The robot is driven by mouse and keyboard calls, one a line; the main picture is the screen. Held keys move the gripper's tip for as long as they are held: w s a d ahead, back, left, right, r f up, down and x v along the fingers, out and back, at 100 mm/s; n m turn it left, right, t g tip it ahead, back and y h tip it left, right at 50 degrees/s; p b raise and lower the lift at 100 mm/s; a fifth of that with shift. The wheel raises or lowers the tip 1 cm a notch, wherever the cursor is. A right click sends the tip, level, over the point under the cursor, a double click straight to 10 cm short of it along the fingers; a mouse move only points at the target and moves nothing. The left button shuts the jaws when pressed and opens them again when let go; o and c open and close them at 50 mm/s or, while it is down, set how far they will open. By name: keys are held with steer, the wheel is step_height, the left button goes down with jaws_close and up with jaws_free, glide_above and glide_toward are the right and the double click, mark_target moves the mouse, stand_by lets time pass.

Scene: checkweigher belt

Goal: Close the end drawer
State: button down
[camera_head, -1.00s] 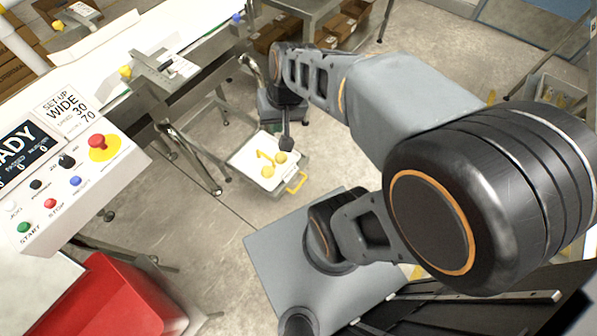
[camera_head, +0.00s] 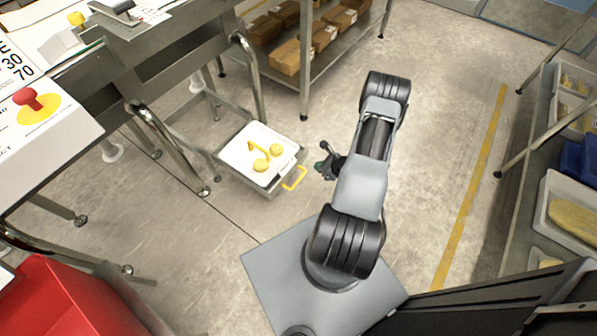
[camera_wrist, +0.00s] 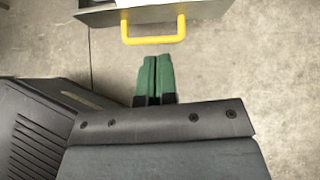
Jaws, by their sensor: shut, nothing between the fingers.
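The end drawer (camera_head: 222,171) is a grey metal tray with a white inside, low under the conveyor frame in the head view, pulled out toward my base. It holds yellow round items (camera_head: 268,160). Its yellow handle (camera_head: 294,178) faces my gripper. In the wrist view the handle (camera_wrist: 153,39) is at the top, in front of the drawer's metal front (camera_wrist: 100,16). My gripper (camera_head: 322,167) is just right of the handle in the head view. Its green fingertips (camera_wrist: 154,60) are shut together and empty, and a small gap shows between them and the handle.
A red bin (camera_head: 65,300) is at lower left. A red stop button on a yellow disc (camera_head: 35,103) is on the control panel. A shelf with cardboard boxes (camera_head: 291,55) stands behind, and a rack with trays (camera_head: 570,215) on the right. The floor around the drawer is clear.

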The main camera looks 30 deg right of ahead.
step_height(320, 180, down, 4)
steer(key=m, duration=0.1)
steer(key=b, duration=0.4)
glide_toward(294, 166)
steer(key=shift+h, duration=0.3)
steer(key=x, duration=0.3)
steer(key=s+x, duration=0.1)
steer(key=x, duration=0.1)
steer(key=shift+w+a+f, duration=0.2)
steer(key=shift+w+f, duration=0.05)
steer(key=shift+f, duration=0.3)
steer(key=shift+w+a, duration=0.35)
steer(key=shift+w, duration=0.35)
steer(key=shift+w, duration=0.1)
